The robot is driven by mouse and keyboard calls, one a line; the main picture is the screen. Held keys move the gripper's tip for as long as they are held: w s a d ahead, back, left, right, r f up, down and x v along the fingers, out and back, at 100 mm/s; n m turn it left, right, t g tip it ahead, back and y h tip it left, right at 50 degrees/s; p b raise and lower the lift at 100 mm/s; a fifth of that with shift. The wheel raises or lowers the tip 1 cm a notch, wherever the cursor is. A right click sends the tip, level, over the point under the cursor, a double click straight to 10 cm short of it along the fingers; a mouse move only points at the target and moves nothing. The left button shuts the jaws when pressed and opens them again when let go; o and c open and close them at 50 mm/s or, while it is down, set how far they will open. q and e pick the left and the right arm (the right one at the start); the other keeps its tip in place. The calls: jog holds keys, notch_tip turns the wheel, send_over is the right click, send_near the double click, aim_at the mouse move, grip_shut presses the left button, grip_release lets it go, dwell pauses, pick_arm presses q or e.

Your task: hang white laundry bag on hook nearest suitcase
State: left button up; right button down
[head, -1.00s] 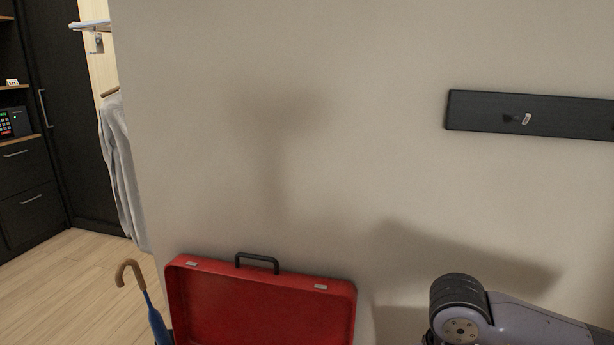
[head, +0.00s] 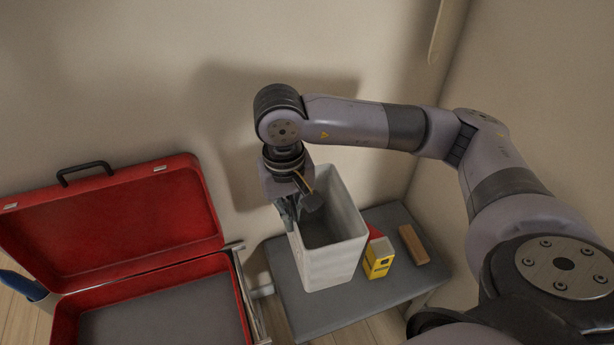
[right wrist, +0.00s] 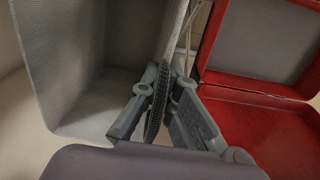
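The white laundry bag (head: 333,262) stands open at the top, upright on a small grey bench, right of the suitcase. My right gripper (head: 297,208) is at its left rim, pointing down. One finger shows over the bag's opening and the other outside the left wall. In the right wrist view the bag's wall edge (right wrist: 174,35) runs down to the fingertips (right wrist: 172,76); I cannot tell whether they clamp it. The red suitcase (head: 120,225) lies open at the left, its lid raised. The hook is not in view now. My left gripper is not in view.
A yellow box (head: 379,259), a small red item (head: 375,232) and a wooden block (head: 413,244) sit on the grey bench (head: 312,311), right of the bag. A blue umbrella (head: 24,285) is left of the suitcase. Walls close in behind and right.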

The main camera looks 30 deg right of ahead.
jog(key=w+d+f+m+b, duration=0.1)
jog(key=w+d+m+b, duration=0.1)
jog(key=m, duration=0.1)
jog(key=w+d+f+m+b, duration=0.1)
jog(key=w+f+m+b, duration=0.1)
jog(key=w+m, duration=0.1)
jog(key=w+d+f+m+b, duration=0.2)
jog(key=m, duration=0.1)
jog(key=shift+w+d+f, duration=0.25)
jog(key=shift+w+d, duration=0.05)
jog(key=shift+d, duration=0.05)
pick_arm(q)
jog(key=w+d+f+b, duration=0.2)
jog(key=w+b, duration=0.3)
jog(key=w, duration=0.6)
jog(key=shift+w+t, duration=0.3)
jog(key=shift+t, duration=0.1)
pick_arm(e)
jog(key=w+d+f+m, duration=0.2)
jog(key=w+d+m, duration=0.2)
jog(key=d+m, duration=0.2)
jog(key=m, duration=0.2)
jog(key=shift+d+f+m+y, duration=0.15)
jog(key=shift+f+m+y, duration=0.1)
jog(key=shift+m+y, duration=0.05)
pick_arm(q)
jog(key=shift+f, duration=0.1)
